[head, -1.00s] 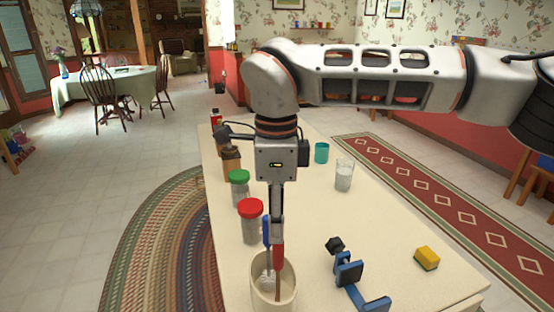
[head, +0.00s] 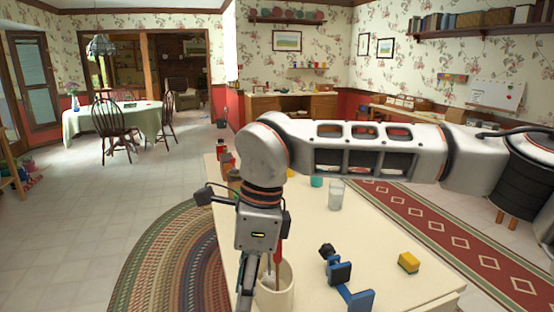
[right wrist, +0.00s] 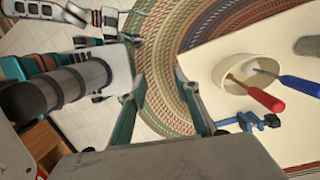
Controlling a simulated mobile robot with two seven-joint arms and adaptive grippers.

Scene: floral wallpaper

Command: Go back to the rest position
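My right gripper (head: 246,290) hangs pointing down at the left of the cream crock (head: 280,296), apart from it. In the right wrist view the fingers (right wrist: 158,85) are spread with nothing between them, over the braided rug. The crock also shows there (right wrist: 222,75), holding a red-handled tool (right wrist: 266,99) and a blue-handled tool (right wrist: 300,85). In the head view the red handle (head: 278,250) shows just right of my wrist; the blue one is hidden.
The cream table (head: 395,285) bears a blue clamp (head: 342,272), a yellow block (head: 408,262), a glass (head: 336,196) and a teal cup (head: 316,182). Bottles (head: 223,155) stand at its far left, partly behind my arm. The floor left of the rug (head: 170,265) is clear.

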